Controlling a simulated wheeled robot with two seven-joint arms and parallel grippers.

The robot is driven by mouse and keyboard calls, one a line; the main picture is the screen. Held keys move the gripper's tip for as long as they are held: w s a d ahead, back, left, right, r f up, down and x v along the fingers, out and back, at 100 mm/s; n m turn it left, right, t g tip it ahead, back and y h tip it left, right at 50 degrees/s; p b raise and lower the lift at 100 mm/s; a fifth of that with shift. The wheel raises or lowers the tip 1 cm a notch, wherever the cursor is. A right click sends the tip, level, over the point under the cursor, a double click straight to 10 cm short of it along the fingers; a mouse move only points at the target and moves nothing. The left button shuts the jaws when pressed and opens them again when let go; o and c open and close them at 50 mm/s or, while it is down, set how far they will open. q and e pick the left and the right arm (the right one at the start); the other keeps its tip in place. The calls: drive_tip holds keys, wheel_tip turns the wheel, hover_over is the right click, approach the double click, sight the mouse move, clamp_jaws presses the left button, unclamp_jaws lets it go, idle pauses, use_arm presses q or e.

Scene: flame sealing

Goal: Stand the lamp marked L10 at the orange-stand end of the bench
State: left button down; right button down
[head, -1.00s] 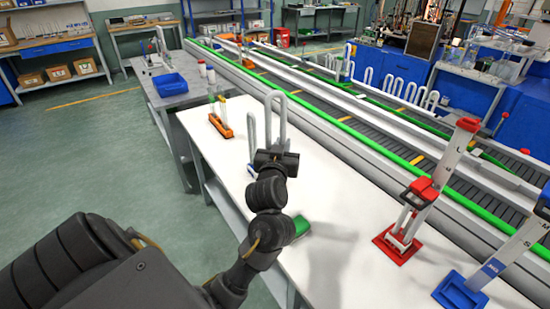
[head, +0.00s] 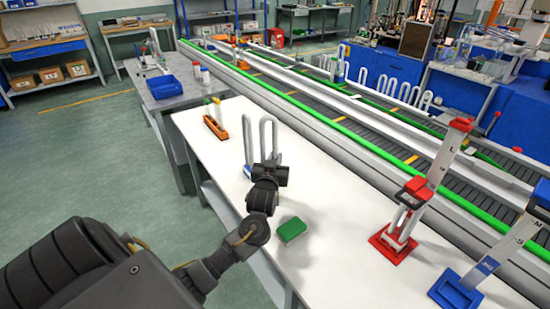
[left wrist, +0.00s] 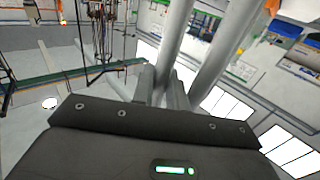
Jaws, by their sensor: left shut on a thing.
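My left gripper (head: 271,162) is shut on a pale U-shaped lamp (head: 268,132), which points upward over the white bench. In the left wrist view its grey tubes (left wrist: 172,45) rise from between the fingers. A second pale U-shaped lamp (head: 247,135) shows just left of it, with a small blue and white part (head: 247,171) low by it. No L10 mark can be read on either lamp. The orange stand (head: 214,128) is at the far left end of the white bench (head: 325,195), beyond the gripper. My right gripper is not in view.
A green block (head: 292,230) lies near the front edge, close to my left forearm. A red stand (head: 394,246) and a blue stand (head: 457,292) are at the right. A conveyor with a green rail (head: 345,135) runs behind the bench. The middle of the bench is clear.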

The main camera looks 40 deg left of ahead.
use_arm(q)
drive_tip(key=shift+f, duration=0.1)
drive_tip(key=c, duration=1.4)
unclamp_jaws()
drive_tip(key=b+v, duration=0.1)
drive_tip(key=v, duration=1.1)
drive_tip(key=shift+d, duration=0.1)
